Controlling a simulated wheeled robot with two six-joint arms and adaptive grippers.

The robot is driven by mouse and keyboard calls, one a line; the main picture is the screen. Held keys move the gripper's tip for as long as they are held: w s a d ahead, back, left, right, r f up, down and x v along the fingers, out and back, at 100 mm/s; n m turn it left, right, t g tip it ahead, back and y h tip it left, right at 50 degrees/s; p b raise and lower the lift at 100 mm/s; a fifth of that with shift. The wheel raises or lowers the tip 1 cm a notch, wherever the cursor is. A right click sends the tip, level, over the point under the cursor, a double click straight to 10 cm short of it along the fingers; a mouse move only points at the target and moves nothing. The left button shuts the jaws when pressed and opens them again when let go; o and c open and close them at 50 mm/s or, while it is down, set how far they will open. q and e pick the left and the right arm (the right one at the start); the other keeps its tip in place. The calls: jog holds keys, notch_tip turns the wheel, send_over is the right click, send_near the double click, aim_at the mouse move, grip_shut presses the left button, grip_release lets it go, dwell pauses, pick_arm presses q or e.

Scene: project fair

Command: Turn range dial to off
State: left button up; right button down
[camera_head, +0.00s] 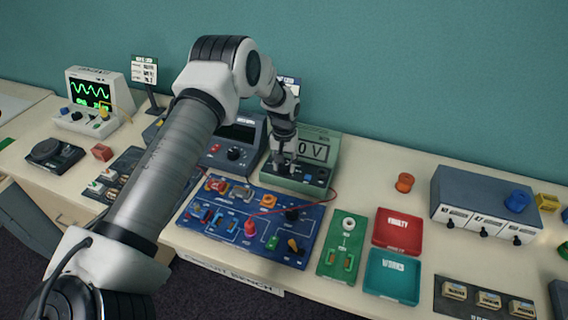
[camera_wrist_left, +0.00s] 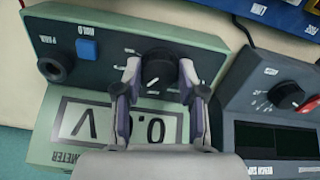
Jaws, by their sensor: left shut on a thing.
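The green multimeter (camera_head: 318,150) stands on the bench, and its display reads a voltage. In the left wrist view the meter appears upside down, with its display (camera_wrist_left: 118,126) below the black range dial (camera_wrist_left: 158,66). A small white mark shows on the dial; the printed positions around it are too small to read. My left gripper (camera_head: 284,160) reaches down over the meter's front panel. In the left wrist view its two fingers (camera_wrist_left: 159,74) sit on either side of the dial, shut on it. The head view hides the dial behind the gripper. My right gripper is not in view.
A grey bench supply (camera_head: 222,158) stands close beside the meter. A blue circuit board (camera_head: 228,236) lies in front, with a red wire running to the meter. Red (camera_head: 398,216) and teal (camera_head: 393,262) trays lie to the right. A blue button (camera_wrist_left: 87,49) is near the dial.

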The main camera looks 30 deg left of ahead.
aim_at(284, 165)
pick_arm(q)
jog(key=shift+f+n, duration=0.15)
jog(key=shift+n, duration=3.35)
jog(key=shift+s, duration=0.1)
jog(key=o, duration=0.9)
jog(key=shift+o, duration=1.3)
jog(key=shift+f, duration=0.1)
jog(key=shift+w+a, duration=0.15)
jog(key=shift+w, duration=0.1)
notch_tip(284, 165, up, 12)
